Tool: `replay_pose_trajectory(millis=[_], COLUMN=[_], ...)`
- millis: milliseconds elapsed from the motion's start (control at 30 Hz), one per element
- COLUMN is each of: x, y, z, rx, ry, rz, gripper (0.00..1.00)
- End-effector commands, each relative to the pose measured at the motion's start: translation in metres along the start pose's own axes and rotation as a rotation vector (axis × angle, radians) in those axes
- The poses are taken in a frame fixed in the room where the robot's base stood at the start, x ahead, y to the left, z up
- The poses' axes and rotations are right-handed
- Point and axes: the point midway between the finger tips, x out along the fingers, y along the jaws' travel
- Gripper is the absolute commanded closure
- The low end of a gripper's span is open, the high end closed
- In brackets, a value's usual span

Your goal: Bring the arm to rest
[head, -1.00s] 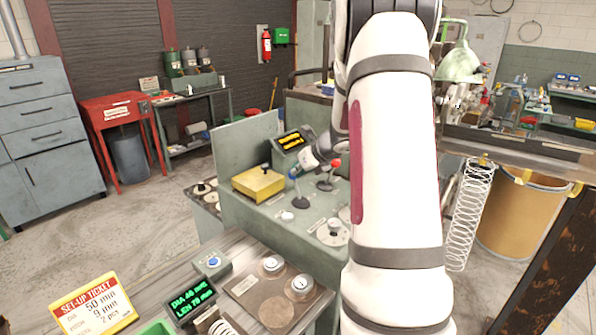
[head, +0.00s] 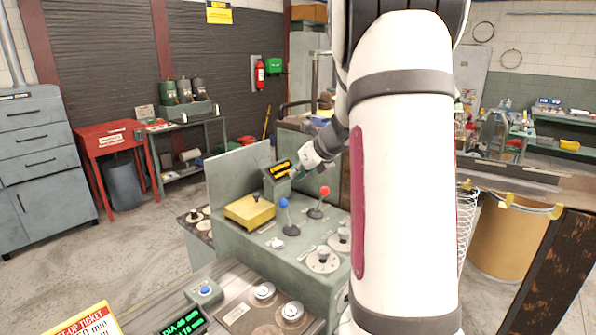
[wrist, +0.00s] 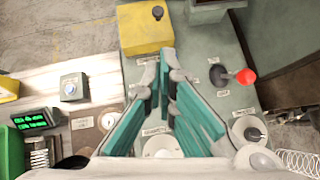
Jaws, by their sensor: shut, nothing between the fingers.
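My white arm (head: 405,190) fills the middle right of the head view and hides part of the console behind it. My gripper (wrist: 168,80) is shut and empty in the wrist view, its teal-padded fingers meeting at the tips. It is above the green-grey console (head: 240,240). The console carries a yellow box (head: 250,211), a blue-knobbed lever (head: 284,204), a red-knobbed lever (head: 324,191) and round dials (head: 322,260). In the wrist view the red knob (wrist: 246,76) lies right of the fingers, apart from them, and the yellow box (wrist: 146,30) lies beyond the tips.
A bench in front holds a blue button box (head: 205,292), a green-lit display (head: 183,325) and a set-up ticket (head: 88,325). A cardboard drum (head: 507,240) and a dark rusty post (head: 553,270) stand at the right. Open floor (head: 140,250) lies left of the console.

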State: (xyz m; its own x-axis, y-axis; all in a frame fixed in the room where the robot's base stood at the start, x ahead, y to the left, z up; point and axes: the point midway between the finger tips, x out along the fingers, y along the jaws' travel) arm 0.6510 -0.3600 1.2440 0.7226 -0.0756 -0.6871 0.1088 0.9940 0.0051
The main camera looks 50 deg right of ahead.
Motion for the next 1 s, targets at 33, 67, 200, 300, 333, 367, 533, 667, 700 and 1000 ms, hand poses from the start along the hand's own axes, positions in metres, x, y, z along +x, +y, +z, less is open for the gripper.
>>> replay_pose_trajectory(millis=[33,67,200,300,333,367,533,667,700,1000], x=[-0.002,-0.003,-0.004,-0.004,-0.004,-0.004,-0.004,-0.004,-0.004,-0.045], y=[0.001,0.001,0.001,0.001,0.001,0.001,0.001,0.001,0.001,0.118], z=[0.002,0.002,0.002,0.002,0.002,0.002,0.002,0.002,0.002,0.019], rx=[-0.001,0.0,0.001,0.001,0.001,0.001,0.0,0.0,0.0,-0.566], ry=[0.0,0.0,0.001,0.001,0.001,0.001,0.001,0.001,0.001,0.011], rz=[0.0,0.001,0.001,0.0,0.0,0.0,0.0,0.0,0.0,0.147], gripper=[1.0,1.0,1.0,1.0,1.0,1.0,1.0,1.0,1.0,1.0])
